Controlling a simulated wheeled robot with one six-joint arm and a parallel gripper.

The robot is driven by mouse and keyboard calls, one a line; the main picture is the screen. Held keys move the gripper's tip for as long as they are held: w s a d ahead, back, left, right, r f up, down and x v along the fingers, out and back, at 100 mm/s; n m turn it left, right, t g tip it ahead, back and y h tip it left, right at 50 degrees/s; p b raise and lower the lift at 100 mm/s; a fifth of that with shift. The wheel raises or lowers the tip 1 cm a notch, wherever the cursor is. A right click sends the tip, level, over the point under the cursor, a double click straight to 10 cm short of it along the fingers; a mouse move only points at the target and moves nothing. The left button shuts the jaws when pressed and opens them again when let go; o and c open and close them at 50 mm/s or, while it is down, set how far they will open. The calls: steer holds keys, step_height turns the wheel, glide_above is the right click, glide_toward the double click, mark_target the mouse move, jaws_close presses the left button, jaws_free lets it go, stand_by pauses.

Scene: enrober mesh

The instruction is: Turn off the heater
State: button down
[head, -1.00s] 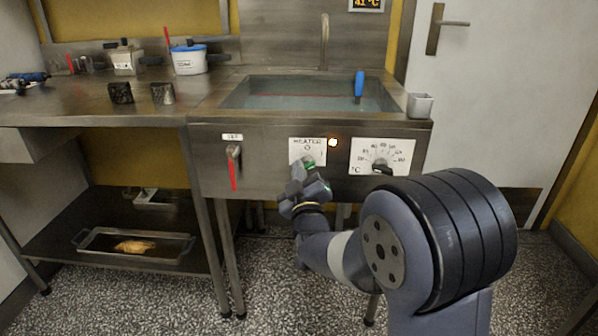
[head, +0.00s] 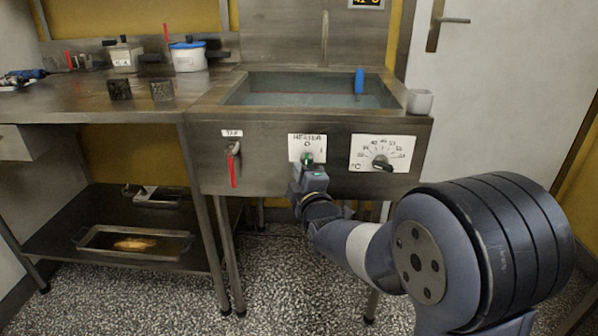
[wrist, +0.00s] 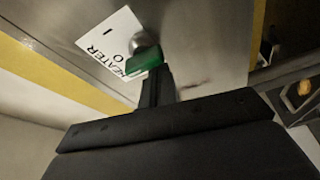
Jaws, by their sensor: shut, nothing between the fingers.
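The heater plate (head: 294,147) is white, on the steel tank's front panel, with a 0 mark at its top and a 1 mark at its right. Its switch (head: 307,157) is a small green handle on a round metal base. In the wrist view the switch handle (wrist: 146,60) lies close to the 0 mark, on the heater plate (wrist: 97,40). My gripper (wrist: 157,85) is shut and empty, its fingertips right at the handle. I cannot tell whether they touch it. In the head view the gripper (head: 308,168) hides the plate's lower part.
A temperature dial (head: 381,161) is to the right of the heater plate, and a red-handled valve (head: 233,165) to its left. The tank basin (head: 240,97) above holds liquid and a blue-handled tool (head: 359,80). The floor before the panel is open.

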steer(key=shift+d+f+n+g, duration=0.1)
steer(key=shift+n+g, duration=0.3)
steer(key=shift+n, duration=0.8)
